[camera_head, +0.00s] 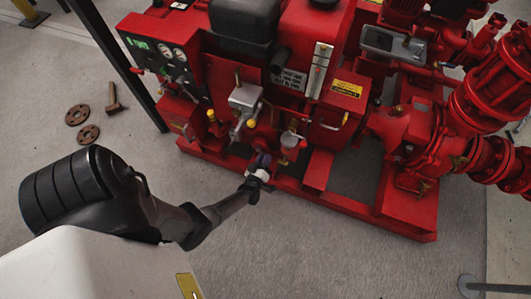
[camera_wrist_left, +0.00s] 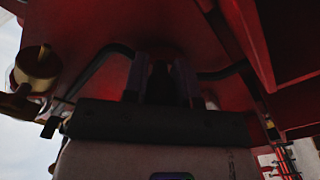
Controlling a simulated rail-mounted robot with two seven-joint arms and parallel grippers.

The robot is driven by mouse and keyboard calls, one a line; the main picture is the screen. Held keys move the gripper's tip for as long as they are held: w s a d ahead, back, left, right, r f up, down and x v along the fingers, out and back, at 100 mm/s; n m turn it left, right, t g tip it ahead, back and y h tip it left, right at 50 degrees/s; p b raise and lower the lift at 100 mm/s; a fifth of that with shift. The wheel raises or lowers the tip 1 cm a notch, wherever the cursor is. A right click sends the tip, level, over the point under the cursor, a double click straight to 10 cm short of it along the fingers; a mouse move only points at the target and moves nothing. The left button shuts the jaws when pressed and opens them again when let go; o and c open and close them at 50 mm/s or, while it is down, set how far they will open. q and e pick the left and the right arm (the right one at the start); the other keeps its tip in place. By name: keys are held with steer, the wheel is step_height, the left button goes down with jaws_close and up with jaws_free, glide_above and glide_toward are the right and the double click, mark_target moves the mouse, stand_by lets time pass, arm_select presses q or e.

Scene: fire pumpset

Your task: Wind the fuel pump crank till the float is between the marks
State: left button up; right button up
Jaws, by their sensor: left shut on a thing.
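My left gripper (camera_head: 262,164) reaches the lower front of the red pumpset and is shut on a small dark part, which I take for the crank handle. In the left wrist view, my left gripper (camera_wrist_left: 160,85) has a finger on each side of this dark crank handle (camera_wrist_left: 159,80). The handle's far end and the crank arm are too dark to make out. A pale upright gauge strip (camera_head: 319,68) is on the red tank above. The float and the marks are too small to tell. My right gripper is out of view.
The red base frame (camera_head: 350,203) runs below the gripper. A brass fitting (camera_wrist_left: 37,68) stands to its left in the wrist view. A control panel (camera_head: 165,50) is at upper left. Rusty flanges (camera_head: 77,115) lie on the floor. Grey floor in front is clear.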

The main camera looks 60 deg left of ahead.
arm_select(q)
steer(key=shift+s+a+f+m, duration=0.15)
steer(key=shift+a+f+m, duration=0.1)
steer(key=shift+m, duration=0.6)
steer(key=shift+s+a+f+m, duration=0.1)
steer(key=shift+a+m, duration=0.1)
steer(key=shift+m, duration=0.65)
steer(key=o, duration=0.9)
steer(key=shift+f, duration=0.1)
steer(key=shift+s, duration=0.1)
steer(key=shift+s+d, duration=0.2)
steer(key=shift+s, duration=0.05)
steer(key=p+v, duration=0.3)
steer(key=v, duration=1)
steer(key=shift+d+p, duration=0.1)
steer(key=shift+p, duration=0.25)
